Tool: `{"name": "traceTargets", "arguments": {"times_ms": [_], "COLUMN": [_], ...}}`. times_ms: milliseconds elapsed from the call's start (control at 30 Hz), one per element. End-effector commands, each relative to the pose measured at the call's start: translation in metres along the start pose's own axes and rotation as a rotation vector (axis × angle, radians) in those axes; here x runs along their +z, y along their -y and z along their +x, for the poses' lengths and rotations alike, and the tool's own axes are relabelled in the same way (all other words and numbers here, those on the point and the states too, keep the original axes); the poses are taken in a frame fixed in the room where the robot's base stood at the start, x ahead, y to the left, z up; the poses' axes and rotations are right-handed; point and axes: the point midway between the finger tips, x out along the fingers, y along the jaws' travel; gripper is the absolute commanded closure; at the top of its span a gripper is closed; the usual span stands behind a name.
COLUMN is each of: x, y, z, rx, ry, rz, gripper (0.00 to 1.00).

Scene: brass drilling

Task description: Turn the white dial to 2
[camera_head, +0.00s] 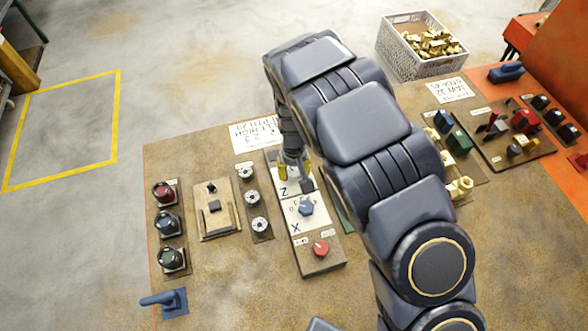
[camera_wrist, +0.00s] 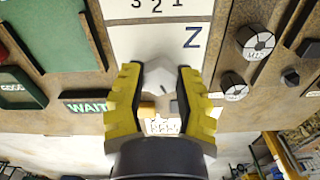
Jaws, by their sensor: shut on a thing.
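The white dial (camera_wrist: 168,75) is between the two yellow-padded fingers of my gripper (camera_wrist: 160,68) in the wrist view, and they are closed against its sides. A small dark mark shows on its face. A white plate with a Z on it (camera_wrist: 193,38) lies just beyond the dial. I cannot read which number the white dial points to, as the fingers cover its scale. In the head view my gripper (camera_head: 293,167) reaches down onto the panel by the Z label, and the arm hides most of the dial.
In the head view a blue dial (camera_head: 306,208) and a red knob (camera_head: 320,248) sit nearer on the same panel. Several small white dials (camera_head: 252,198) and black knobs stand to the left. A crate of brass parts (camera_head: 420,50) stands at the back.

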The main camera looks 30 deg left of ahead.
Motion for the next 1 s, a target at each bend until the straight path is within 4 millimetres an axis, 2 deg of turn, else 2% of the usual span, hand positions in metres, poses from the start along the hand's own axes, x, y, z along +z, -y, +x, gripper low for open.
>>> {"name": "traceTargets", "arguments": {"times_ms": [200,500,1000], "x": [0.0007,0.0008,0.0010], "y": [0.0003,0.0005,0.0007], "z": [0.0013,0.0014,0.0015], "rx": [0.001,0.001,0.001], "ry": [0.002,0.003,0.004], "rz": [0.174,0.327,0.382], "gripper": [1.00,1.00,1.00]}}
